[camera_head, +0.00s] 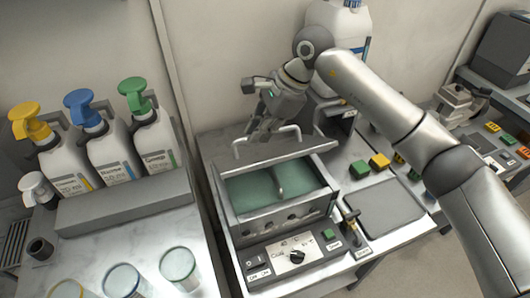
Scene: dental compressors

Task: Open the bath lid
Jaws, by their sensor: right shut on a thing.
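The bath (283,217) is a grey metal box with a control panel on its front, in the middle of the head view. Its inside shows green, with a pale upright piece near the middle. A grey lid edge (318,149) shows along the back of the bath, and the front part of the opening is uncovered. A light bar handle (291,128) stands above that edge. My right gripper (262,133) reaches down from above and is shut on the handle; its fingertips are partly hard to make out. My left gripper is not in view.
Three pump bottles (106,150) stand on a rack at the left, with several jars in front. A large white jug (345,22) stands behind my right arm. Green and yellow blocks (379,161) and a grey flat plate (377,210) lie right of the bath.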

